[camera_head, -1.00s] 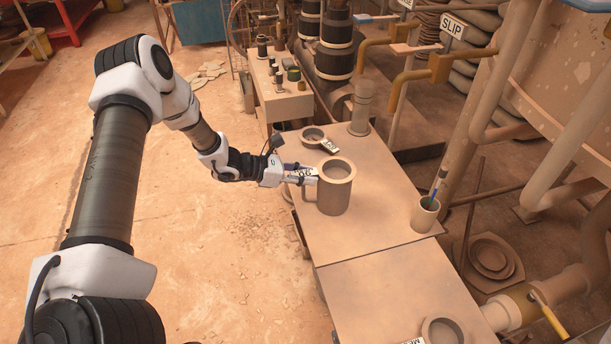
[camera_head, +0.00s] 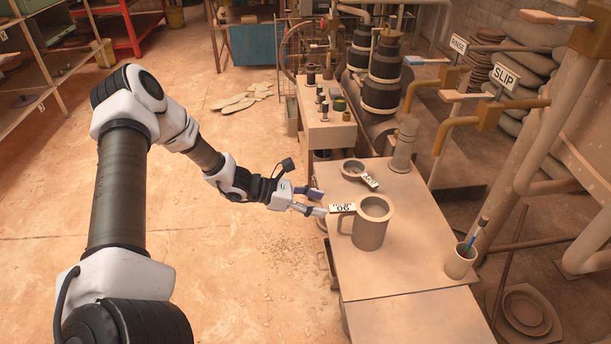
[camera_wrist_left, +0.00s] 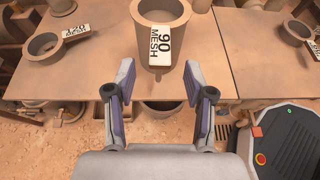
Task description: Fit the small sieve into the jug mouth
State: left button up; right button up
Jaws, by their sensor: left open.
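The jug (camera_head: 369,235), a brown mug shape with a side handle, stands upright on the table. A sieve with a white "90 MESH" tag (camera_head: 342,208) sits at the jug's mouth, its tagged handle sticking out over the rim toward my left gripper. Its ring looks about level; how deep it sits I cannot tell. In the left wrist view the tag (camera_wrist_left: 160,46) is straight ahead, beyond the fingertips. My left gripper (camera_head: 317,202) is open and empty, just left of the tag and apart from it. My right gripper is not in view.
Another tagged sieve (camera_head: 353,168) lies on the table (camera_head: 420,262) behind the jug, near a cylinder (camera_head: 404,145). A cup with a brush (camera_head: 460,262) stands to the right. In the left wrist view a third sieve (camera_wrist_left: 297,31) lies at right. Open floor lies left of the table.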

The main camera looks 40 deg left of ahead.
pick_arm(q)
jog(key=s+d+f+m+g+y, duration=0.3)
jog(key=s+d+f+m, duration=0.1)
jog(key=s+m, duration=0.5)
jog(key=s+d+f+m+g+y+p, duration=0.1)
jog(key=s+d+f+m+g+y, duration=0.2)
jog(key=s+m, duration=0.6)
jog(key=s+d+f+m+g+y, duration=0.3)
jog(key=s+d+f+m, duration=0.3)
jog(key=s+d+m, duration=0.2)
jog(key=shift+s+f+m+g, duration=0.3)
jog(key=shift+s+f+m, duration=0.1)
jog(key=shift+s, duration=0.55)
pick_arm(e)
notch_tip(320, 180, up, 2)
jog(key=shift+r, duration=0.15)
